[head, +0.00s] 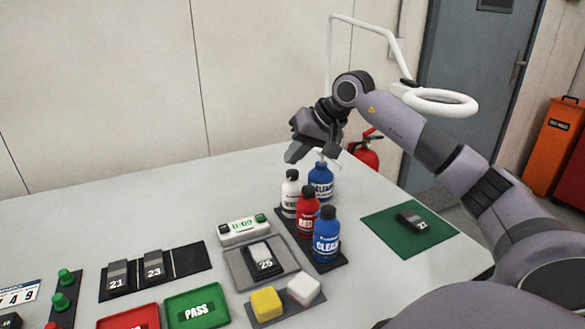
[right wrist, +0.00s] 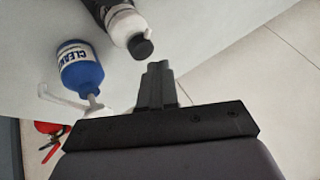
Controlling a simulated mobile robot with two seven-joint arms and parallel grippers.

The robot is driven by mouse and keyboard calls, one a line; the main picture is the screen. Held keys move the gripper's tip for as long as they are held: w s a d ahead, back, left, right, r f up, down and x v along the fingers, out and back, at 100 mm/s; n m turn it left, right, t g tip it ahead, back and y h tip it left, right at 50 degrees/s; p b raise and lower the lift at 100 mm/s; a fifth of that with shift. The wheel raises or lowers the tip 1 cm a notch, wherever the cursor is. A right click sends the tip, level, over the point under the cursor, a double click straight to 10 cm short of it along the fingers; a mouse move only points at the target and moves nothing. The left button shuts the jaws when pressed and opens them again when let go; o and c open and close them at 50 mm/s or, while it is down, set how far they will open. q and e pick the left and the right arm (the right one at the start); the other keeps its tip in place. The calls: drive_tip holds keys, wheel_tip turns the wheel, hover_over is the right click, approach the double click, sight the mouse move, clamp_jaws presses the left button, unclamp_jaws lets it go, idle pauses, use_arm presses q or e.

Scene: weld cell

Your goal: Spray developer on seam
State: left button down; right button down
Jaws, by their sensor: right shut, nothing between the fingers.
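A white bottle (head: 289,196) with a black cap stands at the back of a dark bottle tray (head: 334,264); its label is too small to read. The right wrist view shows it too (right wrist: 126,24), its cap just beyond my fingertips. Weld coupon 25 (head: 259,250), a dark block whose seam is too small to make out, lies on a grey pad (head: 240,276). My right gripper (head: 291,156) is above and behind the white bottle, apart from it. In the right wrist view its fingers (right wrist: 157,68) are together and empty. My left gripper is out of view.
Red (head: 308,214) and blue (head: 326,243) bottles share the tray. A blue spray bottle (head: 320,183) stands close behind. A timer (head: 243,231), yellow (head: 266,303) and white (head: 304,289) blocks are near coupon 25. A ring lamp (head: 448,103) hangs beyond my arm. The table's back left is clear.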

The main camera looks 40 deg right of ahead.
sight(295, 172)
wheel_tip(295, 172, up, 5)
drive_tip(key=p, duration=0.4)
drive_tip(key=shift+p, duration=0.35)
idle(0.8)
